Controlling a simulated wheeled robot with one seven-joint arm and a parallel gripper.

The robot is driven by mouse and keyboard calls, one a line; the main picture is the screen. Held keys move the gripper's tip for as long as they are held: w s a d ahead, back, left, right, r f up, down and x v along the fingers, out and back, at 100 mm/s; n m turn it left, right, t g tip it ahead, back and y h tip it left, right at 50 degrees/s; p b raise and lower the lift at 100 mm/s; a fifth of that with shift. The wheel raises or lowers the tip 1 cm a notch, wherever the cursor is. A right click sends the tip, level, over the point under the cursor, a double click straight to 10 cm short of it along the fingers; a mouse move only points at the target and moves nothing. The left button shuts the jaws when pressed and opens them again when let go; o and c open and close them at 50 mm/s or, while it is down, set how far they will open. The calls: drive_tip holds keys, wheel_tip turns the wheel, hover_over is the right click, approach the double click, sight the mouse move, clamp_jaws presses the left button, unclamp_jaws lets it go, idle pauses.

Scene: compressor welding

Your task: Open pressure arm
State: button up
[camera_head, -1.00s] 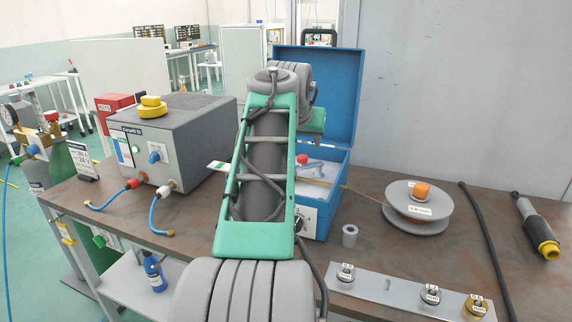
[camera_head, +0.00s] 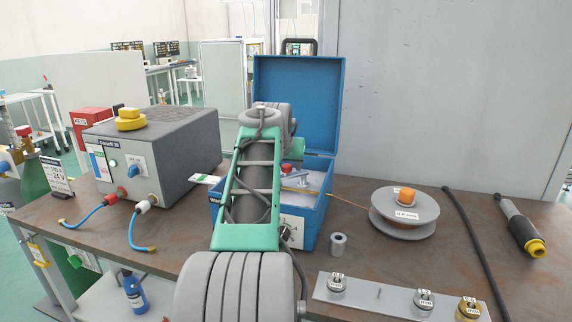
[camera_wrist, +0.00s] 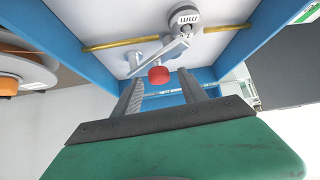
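The pressure arm (camera_wrist: 163,56) is a light grey lever with a red knob (camera_wrist: 158,75) at its end. It sits inside the blue feeder box, whose side wall shows in the head view (camera_head: 312,228). In the wrist view my gripper (camera_wrist: 158,83) is open, its two grey fingers apart. The red knob shows between the fingertips, with nothing clamped; I cannot tell how far it lies from them. In the head view the knob is partly visible (camera_head: 286,168) below my gripper's green body, while my arm hides the fingers and part of the box.
The box's blue lid (camera_head: 300,105) stands open behind it. A wire spool (camera_head: 404,228) lies to the right, with a small grey cylinder (camera_head: 338,245) in front. A grey power unit (camera_head: 160,150) stands left. A plate with several rollers (camera_head: 380,293) lies at the front.

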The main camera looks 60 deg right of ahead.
clamp_jaws()
idle(0.3)
idle(0.9)
